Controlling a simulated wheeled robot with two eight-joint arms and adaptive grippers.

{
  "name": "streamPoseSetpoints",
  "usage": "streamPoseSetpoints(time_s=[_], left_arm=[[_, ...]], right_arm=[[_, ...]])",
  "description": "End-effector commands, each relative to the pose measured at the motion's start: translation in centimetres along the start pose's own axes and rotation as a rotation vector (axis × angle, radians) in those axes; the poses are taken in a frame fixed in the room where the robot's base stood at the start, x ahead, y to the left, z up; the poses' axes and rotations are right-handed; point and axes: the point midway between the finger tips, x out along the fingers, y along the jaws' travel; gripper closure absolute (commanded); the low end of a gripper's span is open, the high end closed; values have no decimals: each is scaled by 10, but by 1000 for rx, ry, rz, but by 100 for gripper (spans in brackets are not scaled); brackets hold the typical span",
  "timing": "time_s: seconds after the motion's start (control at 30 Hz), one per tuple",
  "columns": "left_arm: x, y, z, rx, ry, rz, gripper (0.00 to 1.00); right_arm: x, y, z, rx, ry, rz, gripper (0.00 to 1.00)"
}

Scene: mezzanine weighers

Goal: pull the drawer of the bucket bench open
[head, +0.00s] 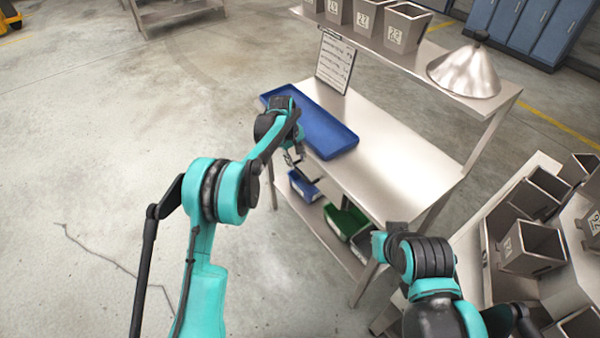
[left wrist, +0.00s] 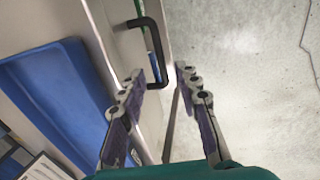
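The bucket bench (head: 400,185) is a metal table; its long front edge faces my left arm. In the left wrist view, the drawer's dark bar handle (left wrist: 153,42) stands out from a pale metal front (left wrist: 125,45). My left gripper (left wrist: 160,73) is open, one finger on each side of the handle's near end, and I see no clear contact. In the head view, the left gripper (head: 293,156) is at the bench's front edge and hides the handle. Whether the drawer is fully closed is hard to tell. My right arm is at the lower right; its fingers cannot be made out.
A blue tray (head: 325,137) lies on the bench top. A blue bin (head: 303,187) and a green bin (head: 345,219) stand on the lower shelf. Numbered buckets and a metal cone (head: 466,75) are on the upper shelf. Open floor (head: 110,150) lies left.

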Motion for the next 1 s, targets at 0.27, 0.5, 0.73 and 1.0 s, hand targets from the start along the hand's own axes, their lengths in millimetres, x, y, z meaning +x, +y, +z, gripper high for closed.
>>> streamPoseSetpoints(time_s=[0.27,0.5,0.73,1.0], left_arm=[[44,1,0,-1,-2,-1,67],[74,1,0,-1,-2,-1,67],[80,1,0,-1,-1,-1,67],[80,1,0,-1,-1,-1,100]], right_arm=[[13,0,9,0,0,0,100],[22,0,15,0,0,0,100],[22,0,16,0,0,0,100],[22,0,16,0,0,0,100]])
